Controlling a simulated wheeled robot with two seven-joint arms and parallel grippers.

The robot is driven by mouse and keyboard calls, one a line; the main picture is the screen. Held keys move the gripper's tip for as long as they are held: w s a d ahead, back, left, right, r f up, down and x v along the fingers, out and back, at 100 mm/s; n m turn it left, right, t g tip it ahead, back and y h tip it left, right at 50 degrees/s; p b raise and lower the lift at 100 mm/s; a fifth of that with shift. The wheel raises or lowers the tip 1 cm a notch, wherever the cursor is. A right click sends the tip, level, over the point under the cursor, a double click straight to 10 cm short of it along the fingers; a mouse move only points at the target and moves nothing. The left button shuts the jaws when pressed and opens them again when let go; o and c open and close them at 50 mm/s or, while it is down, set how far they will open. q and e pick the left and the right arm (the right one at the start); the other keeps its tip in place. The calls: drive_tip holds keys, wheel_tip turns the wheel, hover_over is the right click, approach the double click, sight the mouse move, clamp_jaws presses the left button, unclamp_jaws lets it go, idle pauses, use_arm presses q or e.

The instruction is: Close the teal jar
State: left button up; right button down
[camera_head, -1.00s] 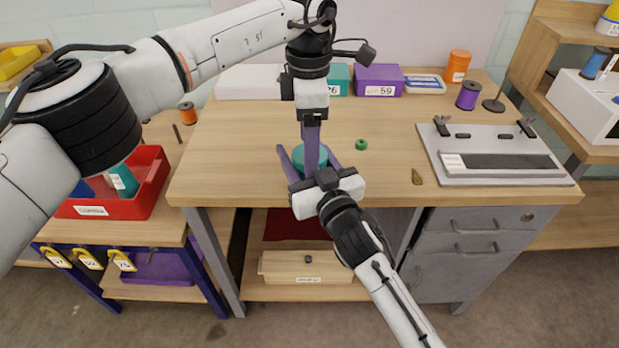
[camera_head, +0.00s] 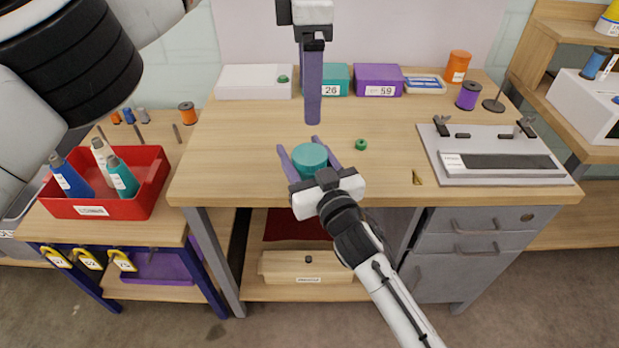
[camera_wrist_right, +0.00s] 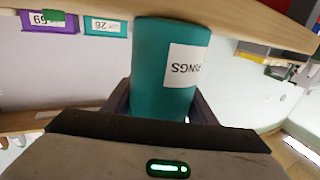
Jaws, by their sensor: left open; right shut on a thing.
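The teal jar (camera_head: 310,169) stands at the front middle of the workbench, between the fingers of my right gripper (camera_head: 300,145). Its top shows as a flat teal disc; I cannot tell whether the lid is seated. In the right wrist view the jar (camera_wrist_right: 160,65) is a teal cylinder with a white label, and the right gripper's fingers (camera_wrist_right: 160,103) are shut on its sides. My left gripper (camera_head: 312,118) is open, pointing down above and behind the jar, clear of it. Its fingers overlap edge-on, with nothing seen between them.
Behind are a white box (camera_head: 250,82), a teal box (camera_head: 338,75) and a purple box (camera_head: 377,78). A grey fixture (camera_head: 500,175) sits at right. A red bin (camera_head: 150,195) with bottles stands left, off the bench.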

sight(310, 175)
drive_tip(key=c, duration=0.7)
unclamp_jaws()
drive_tip(key=v, duration=1)
drive_tip(key=shift+s+f, duration=0.15)
